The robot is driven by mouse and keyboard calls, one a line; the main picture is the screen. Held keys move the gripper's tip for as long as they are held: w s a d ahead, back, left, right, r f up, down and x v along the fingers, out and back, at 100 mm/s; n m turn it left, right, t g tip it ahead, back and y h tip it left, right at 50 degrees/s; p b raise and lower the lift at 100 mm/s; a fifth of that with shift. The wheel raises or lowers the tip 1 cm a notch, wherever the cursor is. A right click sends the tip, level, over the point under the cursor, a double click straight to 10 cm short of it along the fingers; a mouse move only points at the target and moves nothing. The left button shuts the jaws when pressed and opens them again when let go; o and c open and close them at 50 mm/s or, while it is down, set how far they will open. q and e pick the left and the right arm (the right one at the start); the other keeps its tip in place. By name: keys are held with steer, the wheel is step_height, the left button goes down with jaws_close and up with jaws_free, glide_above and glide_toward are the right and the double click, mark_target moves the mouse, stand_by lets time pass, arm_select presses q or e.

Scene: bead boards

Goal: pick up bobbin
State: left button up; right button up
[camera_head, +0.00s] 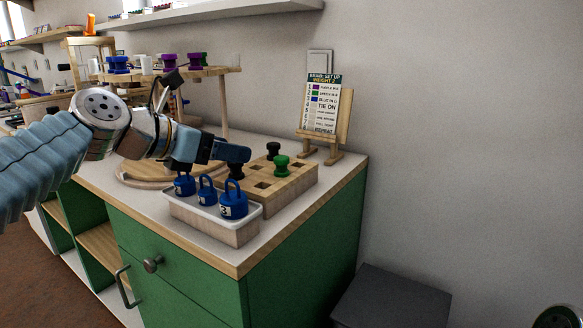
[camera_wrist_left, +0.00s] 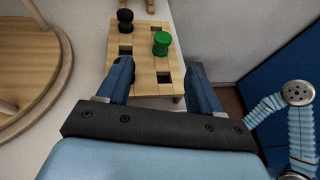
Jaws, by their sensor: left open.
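A wooden block with square holes (camera_head: 292,187) sits on the white counter. A green bobbin (camera_head: 281,166) and a black bobbin (camera_head: 273,149) stand upright in it. In the left wrist view the green bobbin (camera_wrist_left: 161,42) is ahead of the fingertips, slightly right of centre, and the black bobbin (camera_wrist_left: 125,20) is farther off to the left. My right gripper is not in view.
A white tray (camera_head: 220,228) with three blue ringed weights (camera_head: 207,191) stands in front of the block. A wooden rack (camera_head: 215,71) behind holds blue, white, purple and green bobbins. A round wooden board (camera_head: 130,176) lies to the left. A small easel with a card (camera_head: 322,110) stands behind.

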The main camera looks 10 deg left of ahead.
arm_select(q)
glide_toward(280, 158)
steer(key=shift+w+d+f, duration=0.15)
steer(key=shift+w+f, duration=0.15)
steer(key=shift+w, duration=0.3)
steer(key=shift+w+d+f, duration=0.2)
steer(key=shift+w+f, duration=0.1)
steer(key=shift+w, duration=0.3)
steer(key=x, duration=0.5)
steer(key=shift+w+d+f+b, duration=0.1)
steer(key=shift+w+d+b, duration=0.05)
steer(key=shift+d+b, duration=0.2)
steer(key=c, duration=1.1)
steer(key=shift+c, duration=0.2)
